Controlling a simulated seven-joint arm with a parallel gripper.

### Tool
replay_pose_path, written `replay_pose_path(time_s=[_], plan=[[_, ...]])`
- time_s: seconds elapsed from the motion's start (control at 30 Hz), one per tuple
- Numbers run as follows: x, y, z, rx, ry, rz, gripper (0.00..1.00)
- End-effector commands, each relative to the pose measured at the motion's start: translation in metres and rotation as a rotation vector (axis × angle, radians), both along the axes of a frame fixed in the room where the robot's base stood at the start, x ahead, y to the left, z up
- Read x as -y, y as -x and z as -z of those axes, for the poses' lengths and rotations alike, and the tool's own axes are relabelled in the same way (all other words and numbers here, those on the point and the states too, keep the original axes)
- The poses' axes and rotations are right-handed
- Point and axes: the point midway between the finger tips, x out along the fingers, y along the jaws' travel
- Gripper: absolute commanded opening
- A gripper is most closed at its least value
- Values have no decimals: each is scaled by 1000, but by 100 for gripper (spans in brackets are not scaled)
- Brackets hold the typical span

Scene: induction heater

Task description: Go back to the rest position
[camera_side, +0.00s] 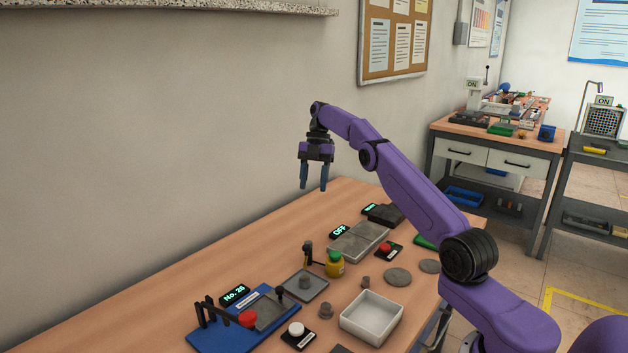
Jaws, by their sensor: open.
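My gripper (314,180) hangs at the end of my purple arm, high above the far left part of the wooden table (185,287). Its two blue-grey fingers point down and are apart, with nothing between them. The gripper touches nothing. Below and to the right of it, a grey plate device (358,242) with an "OFF" display (340,232) lies on the table.
A wall is behind. The table's left side is clear.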

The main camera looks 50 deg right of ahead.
Motion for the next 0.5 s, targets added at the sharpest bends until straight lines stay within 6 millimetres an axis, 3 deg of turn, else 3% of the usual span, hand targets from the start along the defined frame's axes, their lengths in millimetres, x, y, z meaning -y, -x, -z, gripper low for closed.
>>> replay_pose_path(time_s=[0.5], plan=[[1, 1, -4, -1, 0, 0, 51]])
